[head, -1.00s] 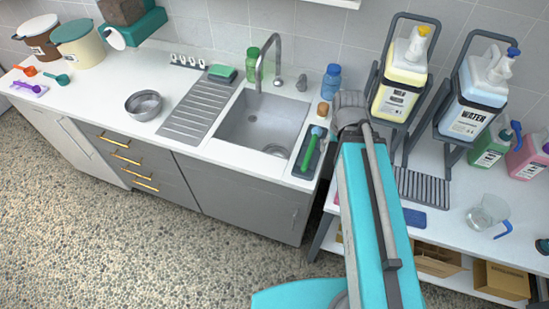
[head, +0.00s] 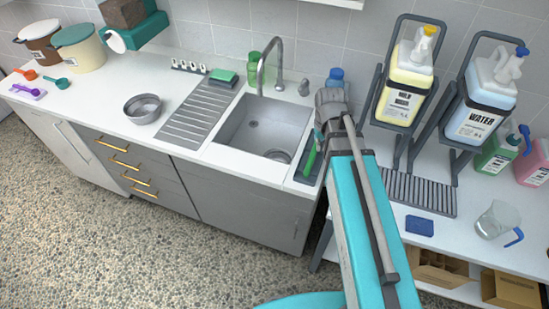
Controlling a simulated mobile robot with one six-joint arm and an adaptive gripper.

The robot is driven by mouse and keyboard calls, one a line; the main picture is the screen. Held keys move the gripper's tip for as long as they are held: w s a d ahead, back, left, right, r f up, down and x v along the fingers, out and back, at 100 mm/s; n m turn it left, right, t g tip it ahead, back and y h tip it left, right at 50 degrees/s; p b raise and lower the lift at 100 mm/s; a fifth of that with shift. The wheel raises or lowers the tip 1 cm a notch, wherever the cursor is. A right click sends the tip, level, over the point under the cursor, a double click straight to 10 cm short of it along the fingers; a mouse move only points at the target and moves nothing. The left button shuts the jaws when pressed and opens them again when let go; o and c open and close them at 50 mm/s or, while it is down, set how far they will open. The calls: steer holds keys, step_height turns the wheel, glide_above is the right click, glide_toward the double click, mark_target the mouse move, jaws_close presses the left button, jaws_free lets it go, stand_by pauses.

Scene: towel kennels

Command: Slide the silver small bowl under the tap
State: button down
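A silver bowl (head: 143,108) stands upright on the white counter, left of the ridged drainboard. My turquoise arm reaches up right of the sink.
The drainboard (head: 198,112) lies between counter bowl and sink. A green sponge (head: 223,77), green bottle (head: 253,77) and blue-capped bottle (head: 335,77) line the back. A tray with a green brush (head: 311,158) is right of the sink. Large jug dispensers (head: 404,82) stand farther right.

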mark_target(274, 152)
steer(key=w+a+f+n+b, duration=0.4)
steer(key=w+a+f+b, duration=0.5)
steer(key=w+a, duration=0.4)
steer(key=a+f, duration=0.1)
steer(key=a, duration=0.1)
steer(key=shift+a+f, duration=0.15)
steer(key=shift+a, duration=0.2)
steer(key=shift+f, duration=0.1)
step_height(274, 152, down, 10)
steer(key=b, duration=1)
steer(key=shift+w+a, duration=0.45)
steer(key=shift+w, duration=0.45)
steer(key=shift+w+a, duration=0.45)
steer(key=shift+w, duration=0.4)
steer(key=shift+r, duration=0.25)
